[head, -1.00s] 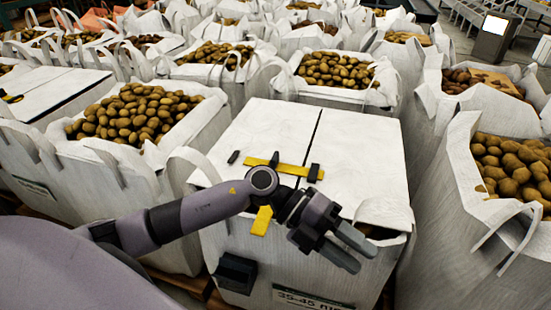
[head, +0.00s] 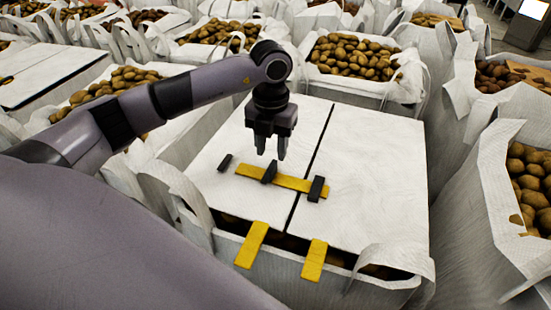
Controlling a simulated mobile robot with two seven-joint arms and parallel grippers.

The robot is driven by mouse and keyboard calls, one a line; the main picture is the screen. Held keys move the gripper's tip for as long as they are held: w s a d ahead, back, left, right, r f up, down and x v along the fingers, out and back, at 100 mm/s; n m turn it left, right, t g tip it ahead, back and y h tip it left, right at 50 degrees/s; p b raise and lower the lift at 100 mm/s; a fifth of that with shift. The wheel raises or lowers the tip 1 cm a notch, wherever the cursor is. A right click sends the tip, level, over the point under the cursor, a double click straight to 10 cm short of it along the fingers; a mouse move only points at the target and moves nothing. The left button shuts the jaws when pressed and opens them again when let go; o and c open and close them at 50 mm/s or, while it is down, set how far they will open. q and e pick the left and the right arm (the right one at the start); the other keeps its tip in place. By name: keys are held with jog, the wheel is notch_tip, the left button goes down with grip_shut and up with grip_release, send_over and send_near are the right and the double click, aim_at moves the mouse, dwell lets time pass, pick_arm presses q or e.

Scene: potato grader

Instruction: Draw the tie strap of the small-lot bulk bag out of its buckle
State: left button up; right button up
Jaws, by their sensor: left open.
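The small-lot bulk bag (head: 375,170) stands in the middle, its white top closed by two flaps that meet at a dark seam. A yellow tie strap (head: 292,182) lies across the seam. A black buckle-like piece (head: 317,189) sits around the strap near its right end. A small upright black piece (head: 269,172) stands on the strap left of the seam. My left gripper (head: 271,154) points down, open and empty, with its fingertips just above or behind that piece; contact cannot be told. My right gripper is not in view.
A loose-looking black piece (head: 225,162) lies left of the strap. Two yellow tabs (head: 252,244) (head: 314,260) hang over the bag's front edge. Open potato bags with upright loops crowd the back and right sides. A closed bag (head: 45,72) stands at far left.

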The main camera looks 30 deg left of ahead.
aim_at(271, 165)
pick_arm(q)
notch_tip(271, 165, down, 6)
jog(key=shift+s+f, duration=0.1)
jog(key=shift+s, duration=0.05)
jog(key=shift+c, duration=0.3)
